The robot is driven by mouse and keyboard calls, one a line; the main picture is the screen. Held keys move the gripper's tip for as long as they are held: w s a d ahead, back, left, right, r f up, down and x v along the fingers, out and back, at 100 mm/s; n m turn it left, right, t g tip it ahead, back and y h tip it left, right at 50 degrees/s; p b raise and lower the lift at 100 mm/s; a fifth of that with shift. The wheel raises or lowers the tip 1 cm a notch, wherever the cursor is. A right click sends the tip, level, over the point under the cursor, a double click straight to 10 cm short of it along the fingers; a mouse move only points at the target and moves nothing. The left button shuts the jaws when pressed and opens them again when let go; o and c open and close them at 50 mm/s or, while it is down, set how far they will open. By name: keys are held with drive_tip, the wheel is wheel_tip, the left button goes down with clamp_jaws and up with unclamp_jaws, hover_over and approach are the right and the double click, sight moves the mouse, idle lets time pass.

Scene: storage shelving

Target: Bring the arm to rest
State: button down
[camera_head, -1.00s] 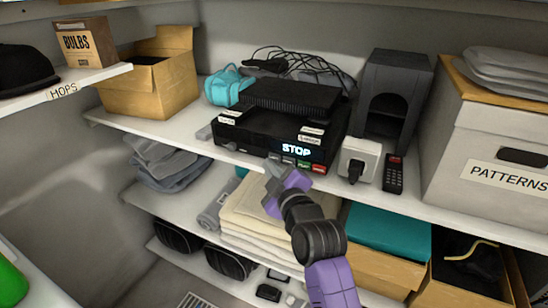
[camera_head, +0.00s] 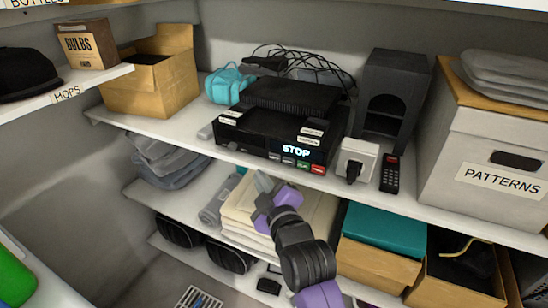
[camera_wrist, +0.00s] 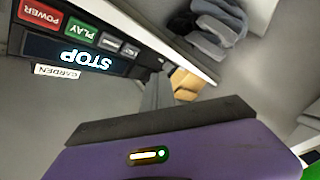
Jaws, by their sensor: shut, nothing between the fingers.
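My gripper (camera_head: 264,184) is shut and empty. In the head view it is in front of the shelving, just below the edge of the middle shelf, with the folded cream cloths behind it. My purple and dark arm reaches up to it from the bottom of the picture. In the wrist view the shut grey fingers (camera_wrist: 157,90) point away past the purple gripper body. A black device (camera_head: 275,135) with a lit STOP display sits on the shelf above the gripper. Its display also shows in the wrist view (camera_wrist: 85,58), apart from the fingers.
The middle shelf also holds a white plug box (camera_head: 357,160), a black remote (camera_head: 390,173), a black speaker (camera_head: 395,95) and a PATTERNS box (camera_head: 480,160). Below are folded cream cloths (camera_head: 315,215) and a teal-lidded box (camera_head: 385,232). Open space lies at the lower left.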

idle(0.3)
drive_tip(key=s+d+r+m+t, duration=0.3)
drive_tip(key=r+m, duration=0.1)
drive_tip(key=s+d+f+m+h, duration=0.2)
drive_tip(key=s+d+f+m, duration=0.15)
drive_tip(key=s+d, duration=0.55)
drive_tip(key=s+d+f+m+h, duration=0.1)
drive_tip(key=s+d+f+m, duration=0.35)
drive_tip(key=s, duration=0.75)
drive_tip(key=s+d+f+m+g+h, duration=0.1)
drive_tip(key=s+d, duration=0.2)
drive_tip(key=s, duration=0.5)
drive_tip(key=s+d+f+m+g+h+b, duration=0.1)
drive_tip(key=s+d, duration=0.3)
drive_tip(key=s, duration=0.4)
drive_tip(key=s+d+f+m+g+h, duration=0.1)
drive_tip(key=s+d, duration=0.3)
drive_tip(key=s, duration=0.4)
drive_tip(key=shift+s+d+f+g+h, duration=0.15)
drive_tip(key=shift+s+f+g+h, duration=0.2)
drive_tip(key=shift+f+h, duration=0.45)
